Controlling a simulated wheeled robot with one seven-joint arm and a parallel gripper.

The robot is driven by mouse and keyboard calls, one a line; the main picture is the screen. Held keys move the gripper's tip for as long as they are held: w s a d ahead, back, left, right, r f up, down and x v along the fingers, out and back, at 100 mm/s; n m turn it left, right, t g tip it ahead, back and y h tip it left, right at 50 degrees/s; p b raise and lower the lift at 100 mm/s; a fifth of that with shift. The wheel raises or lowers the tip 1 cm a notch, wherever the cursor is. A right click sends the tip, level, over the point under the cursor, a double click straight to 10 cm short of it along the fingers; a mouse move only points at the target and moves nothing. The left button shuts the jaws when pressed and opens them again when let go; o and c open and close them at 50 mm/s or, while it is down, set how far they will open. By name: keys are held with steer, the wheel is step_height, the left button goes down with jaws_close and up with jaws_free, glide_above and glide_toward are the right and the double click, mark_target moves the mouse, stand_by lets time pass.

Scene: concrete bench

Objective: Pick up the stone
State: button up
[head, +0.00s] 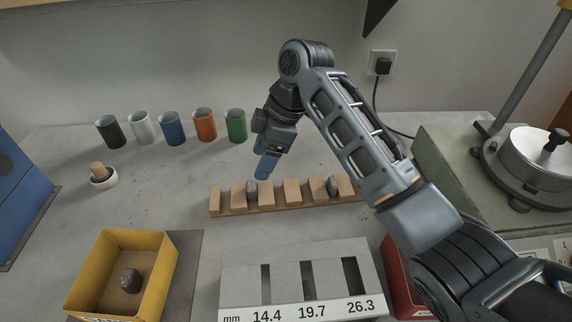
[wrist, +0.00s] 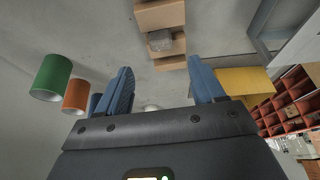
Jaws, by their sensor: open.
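A grey stone (head: 252,190) sits in a slot of the wooden rack (head: 213,203), between two upright blocks. In the wrist view a grey stone (wrist: 160,41) shows between wooden blocks, ahead of my fingers. A second grey stone (head: 333,187) is in a slot farther right in the rack. A third, dark stone (head: 131,280) lies in the yellow box (head: 166,262). My gripper (head: 265,167) has blue fingers and hangs above and behind the rack. In the wrist view my gripper (wrist: 160,66) is open, with nothing between its fingers.
Several coloured cups, including a green cup (head: 236,126), stand along the back. A grey slotted gauge (head: 235,281), marked 14.4, 19.7 and 26.3 mm, stands in front. A round metal device (head: 535,165) is at right.

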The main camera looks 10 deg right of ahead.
mark_target(252, 185)
steer(key=shift+w+a+f, duration=0.1)
steer(key=shift+a+f, duration=0.1)
steer(key=shift+f, duration=0.35)
steer(key=shift+x, duration=0.8)
steer(key=shift+s+p+x, duration=0.15)
steer(key=shift+p+x, duration=0.15)
steer(key=shift+x, duration=1)
steer(key=shift+s+p+x, duration=0.1)
steer(key=shift+p+x, duration=0.2)
steer(key=shift+x, duration=1.05)
steer(key=shift+d, duration=0.15)
steer(key=c, duration=1.2)
